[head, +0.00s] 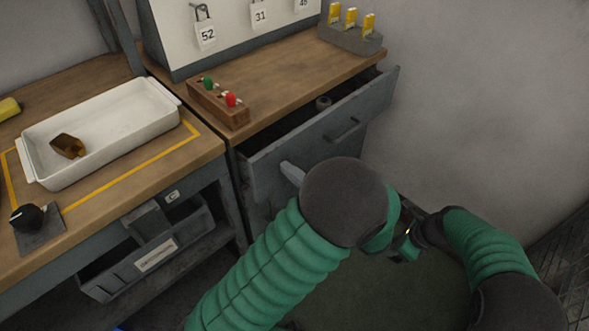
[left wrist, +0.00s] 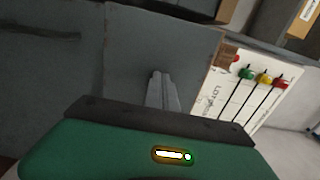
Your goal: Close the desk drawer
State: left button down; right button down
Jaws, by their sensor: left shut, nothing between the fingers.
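The desk drawer (head: 310,141) stands pulled out from under the wooden desk top, and its dark interior shows. Its grey front has a bar handle (head: 345,130) toward the right. My left gripper (head: 288,170) is shut and empty, its fingertips at the left part of the drawer front. In the left wrist view the shut fingers (left wrist: 162,90) point at a grey panel (left wrist: 140,42); whether they touch it I cannot tell. My right gripper (head: 408,242) is low at the right, partly hidden by my left arm, and its jaws are unclear.
On the desk stand a wooden block with green and red pieces (head: 218,103) and a grey holder with yellow-topped items (head: 350,38). A white tray (head: 95,135) sits on the left bench, above a grey bin (head: 148,250). A bare wall (head: 480,100) is at the right.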

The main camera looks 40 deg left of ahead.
pick_arm(q)
jog(key=shift+d+r, duration=0.15)
jog(key=a, duration=0.7)
jog(key=shift+w+p, duration=0.25)
jog(key=shift+p, duration=0.1)
jog(key=shift+a, duration=0.3)
jog(key=shift+d+r, duration=0.1)
jog(key=shift+d, duration=0.05)
